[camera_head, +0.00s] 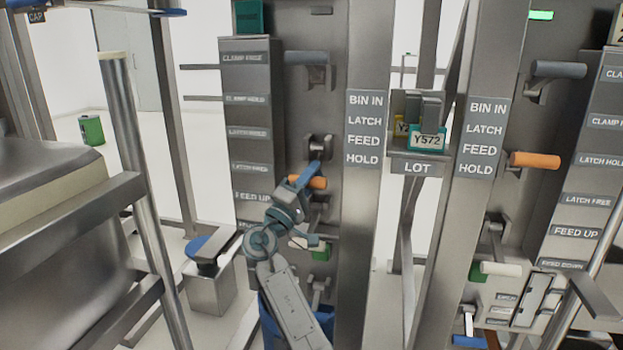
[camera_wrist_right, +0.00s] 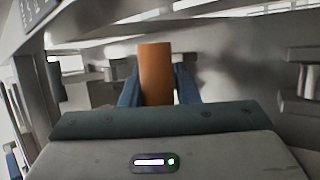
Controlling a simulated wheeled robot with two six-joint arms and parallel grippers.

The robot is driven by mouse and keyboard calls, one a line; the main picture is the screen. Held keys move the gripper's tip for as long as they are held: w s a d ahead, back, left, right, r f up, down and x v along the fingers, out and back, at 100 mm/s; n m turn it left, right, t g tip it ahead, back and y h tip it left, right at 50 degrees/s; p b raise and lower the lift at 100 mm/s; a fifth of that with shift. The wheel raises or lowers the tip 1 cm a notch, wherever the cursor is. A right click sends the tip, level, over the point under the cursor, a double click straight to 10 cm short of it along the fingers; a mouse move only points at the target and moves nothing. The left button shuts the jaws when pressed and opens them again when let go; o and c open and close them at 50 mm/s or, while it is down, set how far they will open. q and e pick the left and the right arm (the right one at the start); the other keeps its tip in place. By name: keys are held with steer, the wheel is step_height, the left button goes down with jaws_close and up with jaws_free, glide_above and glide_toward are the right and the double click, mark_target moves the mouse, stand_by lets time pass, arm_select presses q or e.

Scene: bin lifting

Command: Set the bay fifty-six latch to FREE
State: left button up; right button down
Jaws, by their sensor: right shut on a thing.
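An orange latch handle (camera_head: 318,183) sticks out from the left machine column, level with the space between the LATCH FREE label (camera_head: 249,168) and the FEED UP label (camera_head: 252,197). My right gripper (camera_head: 309,177) is at this handle, its blue fingers partly covering it. In the right wrist view the orange handle (camera_wrist_right: 155,75) stands between the two blue fingers (camera_wrist_right: 156,88), and the gripper is shut on it. The LATCH HOLD label (camera_head: 248,133) is higher on the same strip. I see no bay number. My left gripper is out of view.
A grey-blue lever (camera_head: 306,58) is above, and a green handle (camera_head: 320,252) is below my gripper. A second column at right has its own orange lever (camera_head: 535,160). A lot tag Y572 (camera_head: 428,140) sits between the columns. A large metal hopper (camera_head: 50,220) fills the left.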

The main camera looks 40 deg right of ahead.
steer(key=shift+r, duration=0.2)
steer(key=c, duration=1.1)
jaws_free()
steer(key=shift+s+d, duration=0.1)
steer(key=shift+s, duration=0.05)
steer(key=shift+c, duration=0.2)
steer(key=shift+f, duration=0.1)
steer(key=shift+f, duration=0.2)
arm_select(q)
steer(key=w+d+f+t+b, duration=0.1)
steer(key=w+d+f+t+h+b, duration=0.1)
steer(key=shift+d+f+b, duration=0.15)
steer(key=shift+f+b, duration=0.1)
steer(key=shift+b, duration=0.1)
arm_select(e)
steer(key=v, duration=1)
steer(key=shift+a, duration=0.4)
